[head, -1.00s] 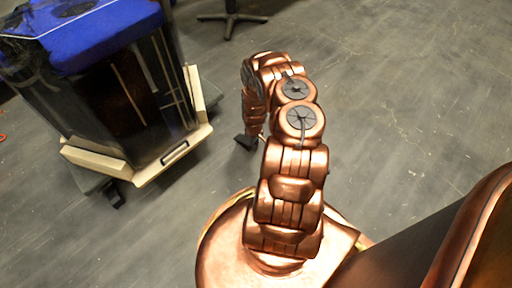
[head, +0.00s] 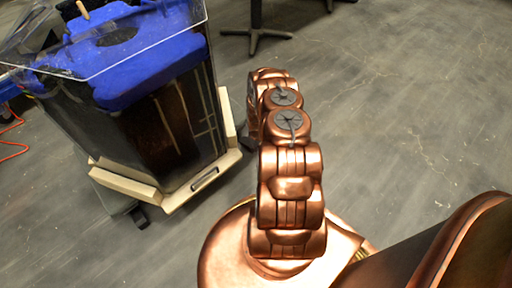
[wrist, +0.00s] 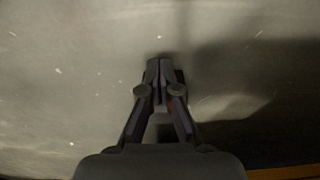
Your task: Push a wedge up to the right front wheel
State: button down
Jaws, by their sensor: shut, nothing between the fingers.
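The thruster tank (head: 165,115) stands on a cream-edged wheeled base at left in the head view. A dark caster wheel (head: 140,216) shows under its near corner. My gripper is shut and empty, pointing at the floor in the wrist view (wrist: 161,68). In the head view my arm mostly hides it; a small dark shape beside the arm, near the tank base's right corner, may be part of it. I cannot make out a wedge for certain. A dark patch beside the fingertips in the wrist view may be only shadow.
A dark stand with a footed base (head: 257,38) is behind the tank. An orange cable (head: 12,140) lies on the floor at far left. Grey floor (head: 410,110) to the right of my arm is clear. A broad shadow covers the right of the wrist view.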

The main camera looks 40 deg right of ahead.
jog(key=shift+w+d, duration=0.25)
jog(key=shift+w, duration=0.2)
jog(key=shift+w+a, duration=0.2)
jog(key=shift+w, duration=1.2)
jog(key=shift+s, duration=0.15)
jog(key=shift+s+r+p, duration=0.1)
jog(key=shift+s+p, duration=0.3)
jog(key=shift+s, duration=0.1)
jog(key=s, duration=0.1)
jog(key=s+p, duration=0.1)
jog(key=s, duration=0.1)
jog(key=shift+r, duration=0.35)
notch_tip(320, 180, up, 9)
jog(key=p, duration=0.2)
jog(key=shift+a, duration=0.1)
